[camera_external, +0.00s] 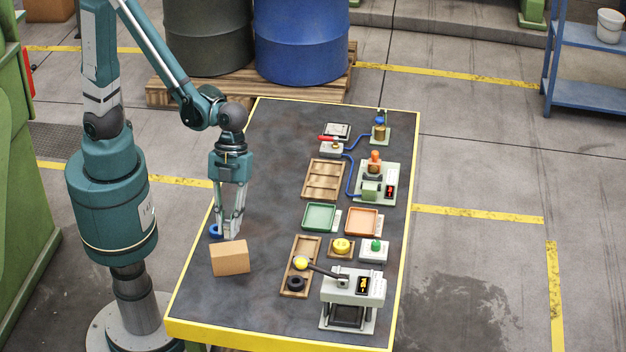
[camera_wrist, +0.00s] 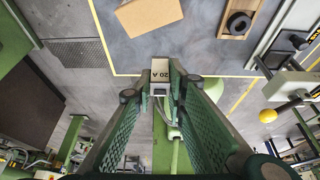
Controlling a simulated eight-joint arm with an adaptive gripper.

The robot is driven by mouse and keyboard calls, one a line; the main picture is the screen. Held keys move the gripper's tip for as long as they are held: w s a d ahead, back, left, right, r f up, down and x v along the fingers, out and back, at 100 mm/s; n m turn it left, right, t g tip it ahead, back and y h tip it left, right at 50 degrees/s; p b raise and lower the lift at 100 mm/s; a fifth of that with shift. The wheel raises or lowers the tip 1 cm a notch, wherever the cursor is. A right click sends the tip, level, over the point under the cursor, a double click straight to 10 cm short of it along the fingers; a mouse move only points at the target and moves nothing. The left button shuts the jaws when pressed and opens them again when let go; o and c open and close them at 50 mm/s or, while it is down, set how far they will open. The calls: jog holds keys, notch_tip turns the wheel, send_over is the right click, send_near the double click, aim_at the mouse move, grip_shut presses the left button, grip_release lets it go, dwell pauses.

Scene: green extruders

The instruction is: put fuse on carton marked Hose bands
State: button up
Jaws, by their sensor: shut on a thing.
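My gripper (camera_external: 229,226) points down over the left side of the table, just behind the brown carton (camera_external: 230,258) as the external view shows it. In the wrist view its fingers (camera_wrist: 161,88) are shut on a pale block marked 20 A, the fuse (camera_wrist: 160,70). In the external view the fuse is hard to make out between the fingers. The carton also shows in the wrist view (camera_wrist: 148,14), beyond the fingertips and apart from the fuse. I cannot read any marking on the carton in either view.
A blue ring (camera_external: 216,230) lies beside my fingertips. A wooden tray (camera_external: 315,250) with a dark ring and a press with a yellow-knobbed lever (camera_external: 352,285) stand right of the carton. Green (camera_external: 320,217) and orange trays lie further back. The table's middle strip is clear.

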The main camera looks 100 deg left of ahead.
jog(key=a, duration=0.1)
jog(key=s+a+r+p, duration=0.1)
jog(key=s+a+r, duration=0.1)
jog(key=a, duration=0.1)
jog(key=shift+p, duration=0.35)
send_near(227, 253)
jog(key=shift+d+b, duration=0.4)
jog(key=shift+d, duration=0.45)
jog(key=shift+f, duration=0.1)
jog(key=shift+f+b, duration=0.3)
jog(key=shift+f, duration=1.75)
jog(key=shift+f, duration=0.2)
jog(key=o, duration=0.9)
jog(key=shift+r, duration=0.25)
